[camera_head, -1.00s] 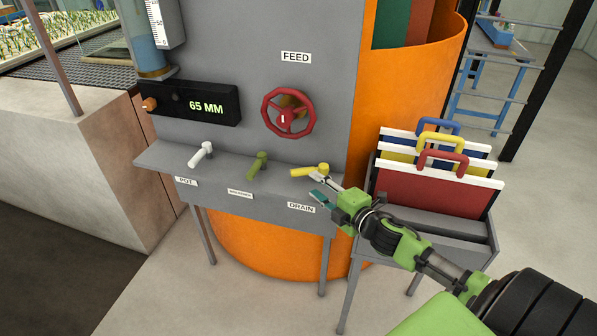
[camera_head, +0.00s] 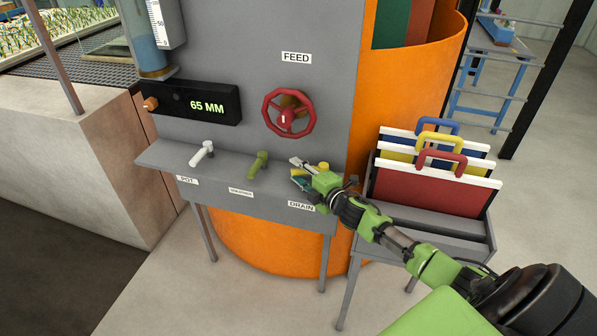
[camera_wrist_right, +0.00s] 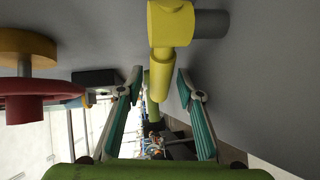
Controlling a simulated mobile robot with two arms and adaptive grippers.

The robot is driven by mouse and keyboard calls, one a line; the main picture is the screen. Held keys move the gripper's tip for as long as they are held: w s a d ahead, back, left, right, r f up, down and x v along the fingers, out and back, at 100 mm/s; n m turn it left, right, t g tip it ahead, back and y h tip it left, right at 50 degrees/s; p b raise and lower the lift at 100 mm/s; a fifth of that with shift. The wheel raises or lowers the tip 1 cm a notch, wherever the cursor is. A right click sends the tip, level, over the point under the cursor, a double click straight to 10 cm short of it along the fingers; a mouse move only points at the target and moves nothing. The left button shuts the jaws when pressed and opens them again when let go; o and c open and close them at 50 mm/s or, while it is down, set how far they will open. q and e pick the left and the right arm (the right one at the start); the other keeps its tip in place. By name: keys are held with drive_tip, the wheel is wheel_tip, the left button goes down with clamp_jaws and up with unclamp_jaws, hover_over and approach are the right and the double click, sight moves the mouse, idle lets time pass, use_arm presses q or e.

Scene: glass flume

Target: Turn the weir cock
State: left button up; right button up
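Three cocks stand on the grey panel's ledge: a white one (camera_head: 201,154) above the POT label, an olive-green one (camera_head: 257,165) in the middle and a yellow one (camera_head: 323,167) above DRAIN. The middle label (camera_head: 241,192) is too small to read. My right gripper (camera_head: 298,172) is open at the yellow cock and partly covers it. In the right wrist view the yellow cock (camera_wrist_right: 161,72) has its lever between the two spread fingers, with gaps on both sides. An olive-green piece shows beyond it. My left gripper is out of view.
The red FEED handwheel (camera_head: 288,114) is above the ledge, close to the right gripper. A rack of coloured cases with handles (camera_head: 434,190) stands to the right, near my right arm. A display (camera_head: 206,106) reads 65 MM.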

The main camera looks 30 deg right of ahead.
clamp_jaws()
drive_tip(key=shift+w+d+f+m+h+b, duration=0.1)
drive_tip(key=shift+w+m+h+b, duration=0.3)
drive_tip(key=shift+m+h, duration=0.25)
drive_tip(key=shift+w+d+f+m+h+b, duration=0.1)
drive_tip(key=shift+w+m+h+b, duration=0.15)
drive_tip(key=shift+m+h+b, duration=0.35)
drive_tip(key=shift+w+d+m+g+h+b, duration=0.2)
drive_tip(key=shift+m+h+b, duration=0.1)
drive_tip(key=shift+h, duration=0.25)
drive_tip(key=shift+w+d+m+g+h+b, duration=0.15)
drive_tip(key=shift+m+h+b, duration=0.1)
drive_tip(key=shift+h, duration=0.25)
drive_tip(key=shift+w+d+m+g+h+b, duration=0.25)
drive_tip(key=shift+m+h+b, duration=0.2)
drive_tip(key=shift+h+b, duration=0.15)
drive_tip(key=shift+w+d+m+g+h+b, duration=0.1)
drive_tip(key=shift+w+d+m+h+b, duration=0.1)
drive_tip(key=shift+m+h+b, duration=0.35)
drive_tip(key=shift+d+r+g+h, duration=0.1)
drive_tip(key=shift+d+g+h, duration=0.05)
drive_tip(key=shift+g+h, duration=0.15)
